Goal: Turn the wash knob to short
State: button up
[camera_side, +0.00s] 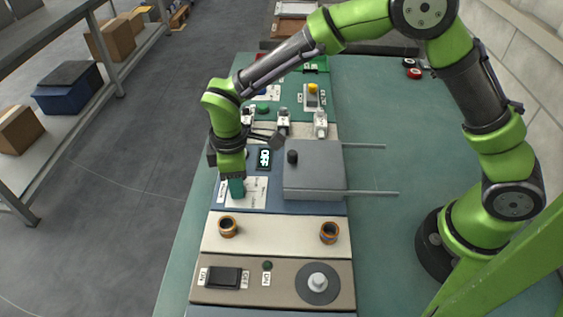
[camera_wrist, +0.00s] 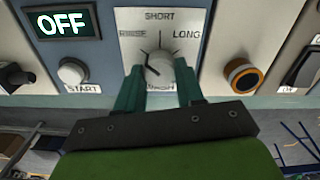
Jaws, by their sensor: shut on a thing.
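The wash knob (camera_wrist: 160,68) is a round pale knob on a white label plate (camera_wrist: 196,20). The plate reads SHORT at the top, RINSE at left, LONG at right, and a partly hidden word, seemingly WASH, below. A dark line at the knob points up and left, towards RINSE; its exact setting is hard to tell. My gripper (camera_wrist: 160,78) has its teal fingers on both sides of the knob and is shut on it. In the side view my gripper (camera_side: 236,188) is down at the plate (camera_side: 257,193) and hides the knob.
A lit OFF display (camera_wrist: 66,23) and a START button (camera_wrist: 72,72) are left of the plate in the wrist view. An orange-ringed socket (camera_wrist: 243,76) is at right. A grey box (camera_side: 314,170) with a dark knob stands nearby in the side view.

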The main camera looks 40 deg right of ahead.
jog(key=m, duration=0.9)
jog(key=shift+m, duration=0.3)
dwell(0.4)
jog(key=o, duration=1)
jog(key=shift+o, duration=0.2)
notch_tip(320, 180, up, 17)
